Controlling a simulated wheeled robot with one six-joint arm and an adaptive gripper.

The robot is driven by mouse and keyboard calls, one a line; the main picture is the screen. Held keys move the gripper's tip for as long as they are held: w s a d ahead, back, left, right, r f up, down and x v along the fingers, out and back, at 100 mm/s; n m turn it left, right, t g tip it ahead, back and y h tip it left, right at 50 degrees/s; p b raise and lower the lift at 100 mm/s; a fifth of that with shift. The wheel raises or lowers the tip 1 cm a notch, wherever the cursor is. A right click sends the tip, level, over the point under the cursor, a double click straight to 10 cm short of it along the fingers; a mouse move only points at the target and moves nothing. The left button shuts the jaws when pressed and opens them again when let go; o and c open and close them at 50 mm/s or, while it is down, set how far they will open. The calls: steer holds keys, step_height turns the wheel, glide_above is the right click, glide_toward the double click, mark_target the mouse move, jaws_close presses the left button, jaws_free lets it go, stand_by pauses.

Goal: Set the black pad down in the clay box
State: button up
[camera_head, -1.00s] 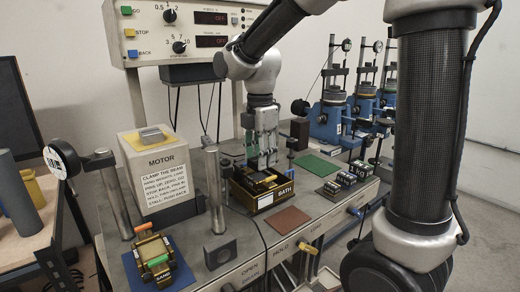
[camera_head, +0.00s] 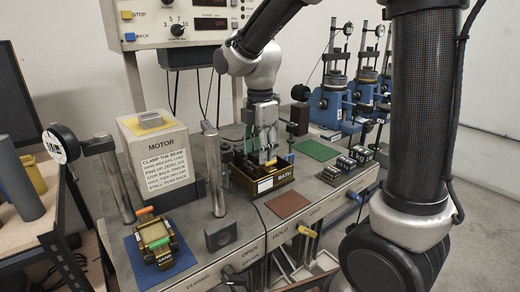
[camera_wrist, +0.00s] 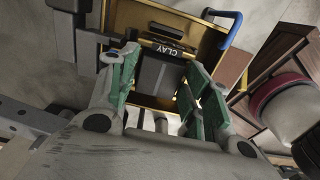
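The black pad (camera_wrist: 157,76) shows in the wrist view between the green-lined fingers of my gripper (camera_wrist: 160,72), which sit against its two sides. Beyond it is a brass-coloured box (camera_wrist: 205,42) with a black label reading CLAY and a blue handle. The pad is over or inside this box; its underside is hidden, so I cannot tell whether it rests on the floor. The pad is hard to make out there.
A brass SAND box (camera_head: 156,240) with a green piece stands on a blue mat at the left. A post (camera_head: 214,165) and the motor block (camera_head: 160,160) stand left of my gripper. Brown (camera_head: 288,204) and green mats lie bare at the right, near small dark blocks (camera_head: 352,160).

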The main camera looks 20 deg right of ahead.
steer(key=shift+o, duration=0.8)
step_height(320, 180, up, 12)
stand_by(0.3)
